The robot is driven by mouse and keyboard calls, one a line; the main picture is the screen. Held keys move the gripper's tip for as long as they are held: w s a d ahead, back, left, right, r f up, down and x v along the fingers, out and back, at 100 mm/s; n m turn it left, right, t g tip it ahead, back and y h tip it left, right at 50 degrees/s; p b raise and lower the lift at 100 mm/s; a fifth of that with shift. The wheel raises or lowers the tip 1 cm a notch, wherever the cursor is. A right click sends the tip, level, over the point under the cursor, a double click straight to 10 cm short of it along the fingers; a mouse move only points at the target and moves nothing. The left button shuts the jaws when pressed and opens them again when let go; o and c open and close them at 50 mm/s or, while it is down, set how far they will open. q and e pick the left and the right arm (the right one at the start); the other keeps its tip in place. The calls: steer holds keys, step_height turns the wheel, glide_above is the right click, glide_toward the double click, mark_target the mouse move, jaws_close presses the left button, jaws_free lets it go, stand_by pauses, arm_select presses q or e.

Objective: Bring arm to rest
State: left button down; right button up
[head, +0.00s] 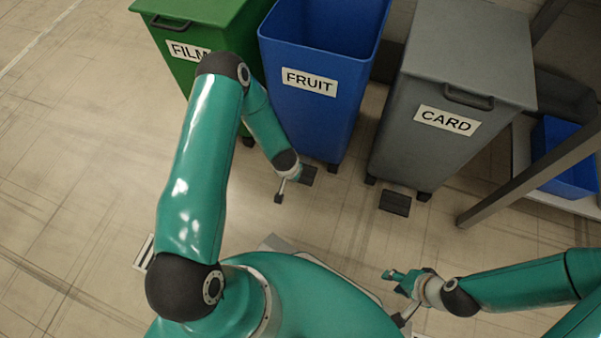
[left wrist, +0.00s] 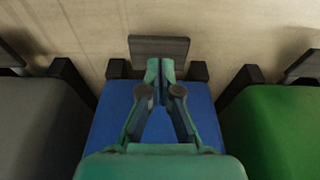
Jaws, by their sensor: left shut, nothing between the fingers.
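My left arm reaches from the left over to the front of the blue FRUIT bin (head: 312,105). In the head view my left gripper (head: 298,173) is mostly hidden behind its wrist, beside the dark pedal (head: 309,177) of that bin. In the left wrist view its teal fingers (left wrist: 160,70) are together and empty, in front of the blue bin (left wrist: 105,110) and near the pedal (left wrist: 160,46). I cannot tell whether they touch. My right gripper (head: 392,276) is low at the right, holding nothing that I can see; its finger opening is unclear.
A green FILM bin (head: 215,20) and a grey CARD bin (head: 470,60) flank the blue one, both with lids closed. The blue bin's top is open. A second dark pedal (head: 395,203) lies before the CARD bin. A metal frame with a blue crate (head: 570,155) stands at right. The left floor is clear.

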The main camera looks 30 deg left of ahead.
arm_select(q)
steer(key=s+d+r+m+h, duration=0.1)
steer(key=d+r+m, duration=0.2)
steer(key=d+r, duration=0.3)
steer(key=s+d+r+n+g+h, duration=0.15)
steer(key=s+d+r+h, duration=0.25)
steer(key=s+d, duration=0.75)
step_height(320, 180, up, 36)
steer(key=s+a+p, duration=0.1)
steer(key=p, duration=3.5)
steer(key=shift+s+r+n+g+p, duration=0.2)
steer(key=shift+s+n+g+p, duration=0.1)
steer(key=shift+n+g+p, duration=0.1)
